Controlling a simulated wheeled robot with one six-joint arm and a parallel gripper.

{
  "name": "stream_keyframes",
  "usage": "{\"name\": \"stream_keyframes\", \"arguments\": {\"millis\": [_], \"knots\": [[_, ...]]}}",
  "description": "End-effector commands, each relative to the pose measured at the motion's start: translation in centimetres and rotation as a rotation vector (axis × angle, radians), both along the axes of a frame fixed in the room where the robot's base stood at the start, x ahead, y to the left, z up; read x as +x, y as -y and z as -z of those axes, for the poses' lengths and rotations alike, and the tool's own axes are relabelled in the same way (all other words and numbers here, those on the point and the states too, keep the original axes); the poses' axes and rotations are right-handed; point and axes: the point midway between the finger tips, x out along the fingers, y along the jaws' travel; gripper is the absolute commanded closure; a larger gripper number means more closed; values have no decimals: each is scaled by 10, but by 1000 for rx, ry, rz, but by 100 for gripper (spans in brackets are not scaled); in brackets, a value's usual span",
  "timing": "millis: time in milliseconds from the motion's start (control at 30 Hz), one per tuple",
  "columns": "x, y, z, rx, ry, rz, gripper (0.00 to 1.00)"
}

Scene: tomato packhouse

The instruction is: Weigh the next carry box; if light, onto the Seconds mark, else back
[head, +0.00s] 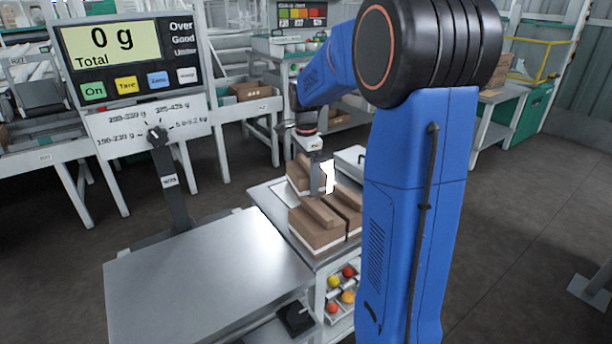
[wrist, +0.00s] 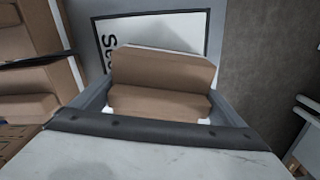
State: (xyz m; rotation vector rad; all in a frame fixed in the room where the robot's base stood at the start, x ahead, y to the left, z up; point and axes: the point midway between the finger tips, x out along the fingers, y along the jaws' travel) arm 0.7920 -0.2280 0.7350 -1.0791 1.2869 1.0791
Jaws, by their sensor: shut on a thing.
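My gripper (head: 322,178) is low over the side table and shut on a brown cardboard carry box (wrist: 160,72). I cannot tell whether the box touches the table. More brown carry boxes (head: 315,240) stand on the near part of the table; they also show at the left of the wrist view (wrist: 30,60). The scale's bare metal platform (head: 205,275) is empty, and its display (head: 112,42) reads 0 g.
Red and yellow tomatoes (head: 340,285) lie in a shelf below the table. Benches with cartons (head: 250,90) stand behind. Grey floor is open at right.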

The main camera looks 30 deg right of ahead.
Motion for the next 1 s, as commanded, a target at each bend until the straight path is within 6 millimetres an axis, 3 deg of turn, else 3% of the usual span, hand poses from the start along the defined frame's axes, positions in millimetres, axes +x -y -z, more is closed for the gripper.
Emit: {"name": "stream_keyframes", "arguments": {"millis": [533, 567, 1000], "knots": [[0, 0, 6, 0, 0, 0, 37], [0, 0, 5, 0, 0, 0, 0], [0, 0, 5, 0, 0, 0, 0]]}}
